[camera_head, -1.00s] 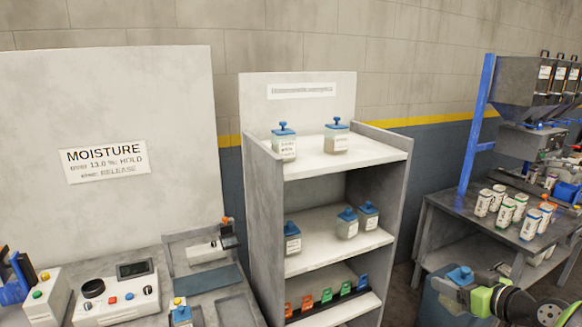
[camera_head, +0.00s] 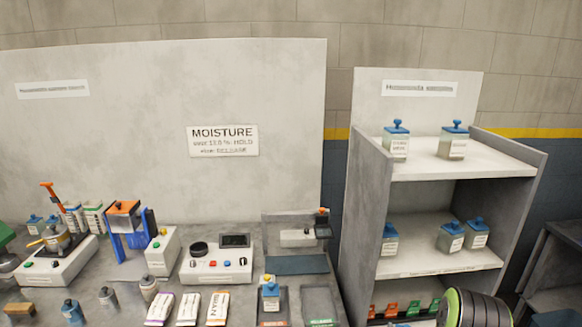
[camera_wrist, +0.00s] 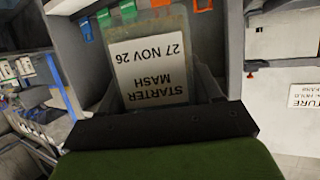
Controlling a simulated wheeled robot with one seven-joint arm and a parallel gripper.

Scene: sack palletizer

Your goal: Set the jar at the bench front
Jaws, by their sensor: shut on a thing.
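The jar (camera_wrist: 150,78) is in the wrist view, with a white label that reads STARTER MASH, 27 NOV 26, upside down in the picture. My gripper (camera_wrist: 157,90) is shut on it, one dark finger along each side. The jar's far end and lid are not clear. In the head view only my arm shows at the lower right; the gripper and held jar are out of that picture. The bench (camera_head: 128,278) fills the lower left, its front crowded with small items.
A shelf unit (camera_head: 450,170) with several blue-lidded jars stands right of the bench. On the bench are a moisture meter (camera_head: 215,266), sachets (camera_head: 187,309), a blue-lidded jar (camera_head: 270,298) in a tray, and several metal canisters (camera_head: 149,288). Little bare bench shows between them.

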